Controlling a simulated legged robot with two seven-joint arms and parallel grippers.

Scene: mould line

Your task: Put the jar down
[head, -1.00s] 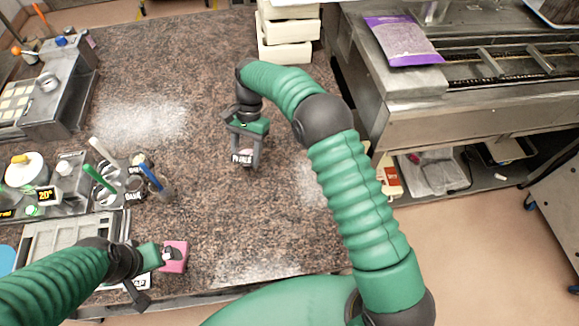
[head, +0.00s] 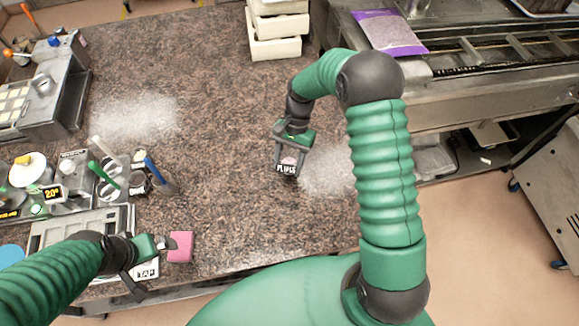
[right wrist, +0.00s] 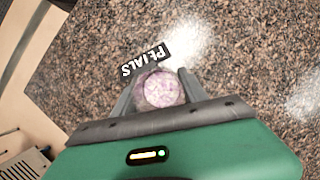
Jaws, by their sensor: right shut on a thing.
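The jar (head: 287,168) is small, with pinkish-purple contents and a black label reading PETALS. My right gripper (head: 290,155) is shut on it over the right part of the brown speckled counter (head: 225,130). In the right wrist view the jar (right wrist: 160,90) sits between the two fingers, seen from above, with its label on the far side. I cannot tell whether its base touches the counter. My left gripper (head: 158,245) is at the front left, beside a pink block (head: 180,247); its finger opening is not clear.
Pots with coloured handles (head: 130,178) and a small scale (head: 45,195) stand at the left. White stacked trays (head: 275,40) are at the back. A metal machine (head: 450,70) with a purple packet (head: 390,32) lies beyond the right edge. The counter's middle is clear.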

